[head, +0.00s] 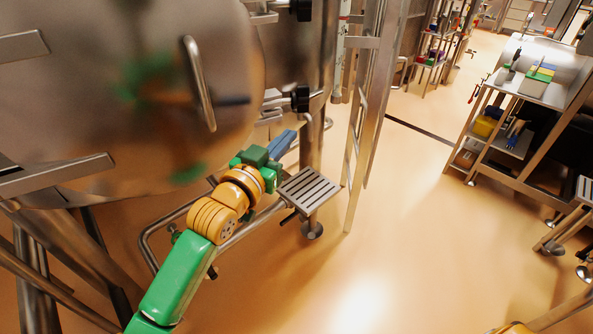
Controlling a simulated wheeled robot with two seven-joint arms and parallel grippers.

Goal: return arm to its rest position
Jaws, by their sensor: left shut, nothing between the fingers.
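My left arm comes in from the lower left, green with orange joints. My left gripper (282,145) is at its far end, blue-fingered and shut with nothing held. It is in front of the steel vessel's lower right side, just above and left of a slatted metal step (309,190); I cannot tell whether it touches anything. My right gripper is not in view; only a bit of orange shows at the bottom edge on the right.
A large steel vessel with a round door (130,90) and a handle (199,84) fills the upper left. A steel ladder (366,110) stands right of the gripper. A steel workbench (545,90) is at the right. The orange floor (420,230) between is clear.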

